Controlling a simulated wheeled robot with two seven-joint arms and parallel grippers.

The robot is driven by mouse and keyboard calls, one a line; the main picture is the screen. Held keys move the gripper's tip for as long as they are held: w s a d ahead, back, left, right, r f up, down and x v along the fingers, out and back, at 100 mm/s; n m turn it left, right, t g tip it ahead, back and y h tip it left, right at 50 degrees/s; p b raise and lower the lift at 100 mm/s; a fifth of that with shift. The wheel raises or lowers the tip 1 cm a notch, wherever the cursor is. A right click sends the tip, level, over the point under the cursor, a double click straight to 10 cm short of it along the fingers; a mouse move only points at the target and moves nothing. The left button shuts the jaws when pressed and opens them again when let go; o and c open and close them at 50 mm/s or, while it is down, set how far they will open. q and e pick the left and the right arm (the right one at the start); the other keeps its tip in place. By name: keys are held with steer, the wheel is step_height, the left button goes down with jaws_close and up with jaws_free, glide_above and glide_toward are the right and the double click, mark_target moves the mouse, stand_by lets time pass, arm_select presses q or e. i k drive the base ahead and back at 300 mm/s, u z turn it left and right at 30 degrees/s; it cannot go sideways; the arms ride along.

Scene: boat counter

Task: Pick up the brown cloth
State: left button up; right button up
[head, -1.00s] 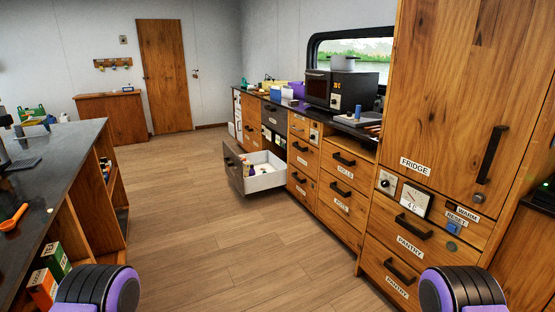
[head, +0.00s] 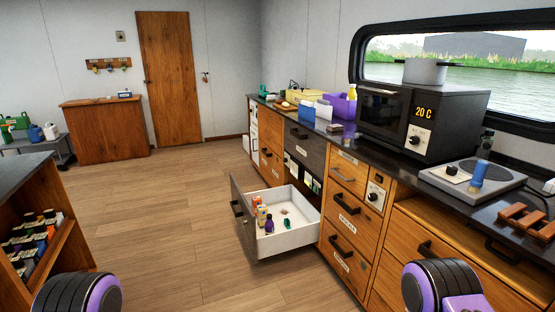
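I cannot make out a brown cloth for certain. A small brownish item (head: 335,128) lies on the dark counter (head: 345,143) in front of the purple bin (head: 341,105); it is too small to tell whether it is cloth. My two arms show only as black and purple rounded parts at the bottom left and bottom right. Neither gripper is in view.
An open drawer (head: 285,243) with several small bottles juts into the floor space. A microwave (head: 385,118), a hotplate (head: 472,180) and a wooden rack (head: 527,222) stand on the counter. A shelf unit (head: 45,225) stands at left. Floor (head: 165,210) between is clear.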

mark_target(334, 127)
steer(key=z, duration=0.05)
steer(key=i, duration=2.1)
steer(key=z, duration=0.05)
